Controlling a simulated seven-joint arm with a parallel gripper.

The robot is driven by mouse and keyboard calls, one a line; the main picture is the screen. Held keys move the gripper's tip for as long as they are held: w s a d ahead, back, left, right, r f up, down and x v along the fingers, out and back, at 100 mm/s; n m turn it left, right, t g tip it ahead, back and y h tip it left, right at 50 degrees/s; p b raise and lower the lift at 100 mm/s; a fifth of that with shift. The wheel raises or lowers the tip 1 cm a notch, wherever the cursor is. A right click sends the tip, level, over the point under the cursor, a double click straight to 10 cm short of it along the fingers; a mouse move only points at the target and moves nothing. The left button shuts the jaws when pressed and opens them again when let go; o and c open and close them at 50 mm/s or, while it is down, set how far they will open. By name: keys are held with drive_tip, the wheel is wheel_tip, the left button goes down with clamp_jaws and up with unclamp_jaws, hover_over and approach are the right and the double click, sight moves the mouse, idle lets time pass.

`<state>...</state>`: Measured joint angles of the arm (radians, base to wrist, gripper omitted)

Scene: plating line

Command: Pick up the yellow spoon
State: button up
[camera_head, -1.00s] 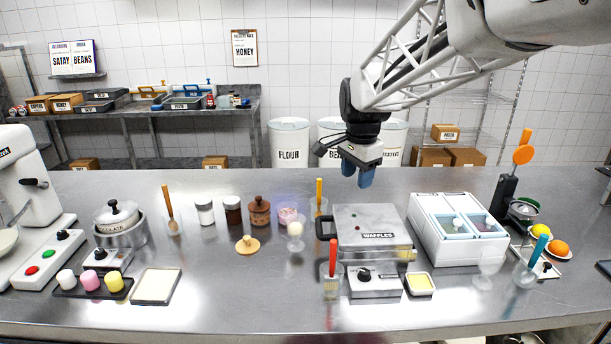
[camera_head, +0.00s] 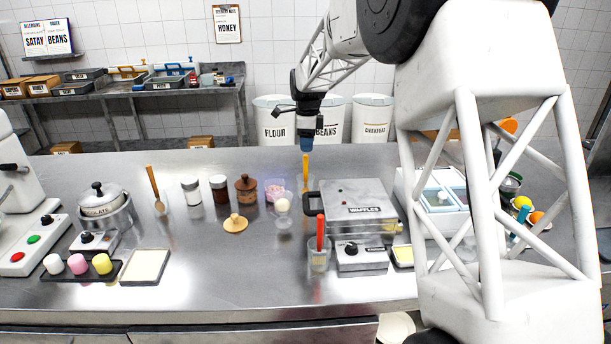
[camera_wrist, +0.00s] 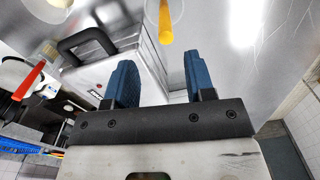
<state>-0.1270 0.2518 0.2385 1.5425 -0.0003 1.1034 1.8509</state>
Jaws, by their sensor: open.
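The yellow spoon (camera_head: 306,172) stands upright in a clear glass (camera_head: 313,187) behind the waffle maker, with only its handle clearly visible. In the wrist view the yellow handle (camera_wrist: 165,24) shows ahead of and between my fingers, apart from both. My gripper (camera_head: 305,146) is just above the top of the handle in the head view, pointing down. In the wrist view the blue fingers of my gripper (camera_wrist: 158,72) are spread wide with nothing between them. The spoon's lower end is hidden or too small to tell.
The waffle maker (camera_head: 352,207) with its dark handle stands close to the right. A red spoon (camera_head: 320,232) stands in another glass in front. A glass with a pale scoop (camera_head: 283,206) and a pink-filled jar (camera_head: 274,188) are close to the left.

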sight(306, 164)
drive_tip(key=shift+w+a+f, duration=0.25)
drive_tip(key=shift+w+f, duration=0.2)
drive_tip(key=shift+w, duration=0.2)
drive_tip(key=shift+f, duration=0.1)
drive_tip(key=shift+f, duration=1.2)
drive_tip(key=shift+f, duration=0.1)
drive_tip(key=shift+s+f, duration=0.2)
drive_tip(key=shift+f, duration=2.3)
drive_tip(key=shift+c, duration=0.5)
clamp_jaws()
